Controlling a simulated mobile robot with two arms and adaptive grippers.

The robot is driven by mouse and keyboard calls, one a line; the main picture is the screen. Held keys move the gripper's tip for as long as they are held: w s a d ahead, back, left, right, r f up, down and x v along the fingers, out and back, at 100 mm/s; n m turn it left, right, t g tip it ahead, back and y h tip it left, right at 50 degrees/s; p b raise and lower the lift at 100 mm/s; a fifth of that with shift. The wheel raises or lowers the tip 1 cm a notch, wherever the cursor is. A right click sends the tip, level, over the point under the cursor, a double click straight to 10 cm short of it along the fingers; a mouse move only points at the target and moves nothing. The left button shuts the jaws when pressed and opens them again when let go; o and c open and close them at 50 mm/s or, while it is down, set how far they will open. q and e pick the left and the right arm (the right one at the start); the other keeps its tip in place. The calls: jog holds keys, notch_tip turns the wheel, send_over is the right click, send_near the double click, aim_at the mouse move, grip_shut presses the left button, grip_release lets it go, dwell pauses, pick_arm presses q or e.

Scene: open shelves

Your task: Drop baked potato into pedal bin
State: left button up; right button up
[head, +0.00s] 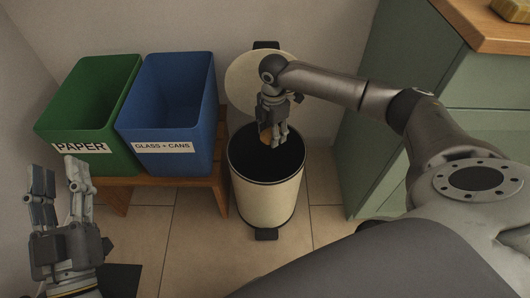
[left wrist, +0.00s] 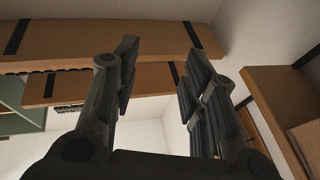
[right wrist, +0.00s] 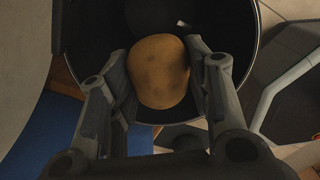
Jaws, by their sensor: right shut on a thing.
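The baked potato (right wrist: 159,72) is brown and rounded, held between the fingers of my right gripper (right wrist: 160,80) in the right wrist view. In the head view my right gripper (head: 273,137) points down over the open mouth of the pedal bin, and only a sliver of the potato (head: 265,137) shows beside the fingers. The pedal bin (head: 265,199) is cream with a dark inside, and its round lid (head: 245,85) is raised at the back. My left gripper (head: 58,190) is open and empty at the lower left of the head view; its spread fingers also show in the left wrist view (left wrist: 160,85).
A green paper bin (head: 92,110) and a blue glass and cans bin (head: 168,110) stand on a wooden bench (head: 205,178) left of the pedal bin. A green cabinet (head: 375,125) with a wooden top stands at the right. Tiled floor (head: 165,225) is clear in front.

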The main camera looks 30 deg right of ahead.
pick_arm(q)
jog(key=shift+s+r+t, duration=0.15)
jog(key=shift+r+t, duration=0.15)
jog(key=shift+r, duration=0.15)
pick_arm(e)
jog(key=o, duration=1.1)
notch_tip(320, 180, up, 12)
jog(key=shift+f, duration=0.1)
jog(key=shift+a, duration=0.1)
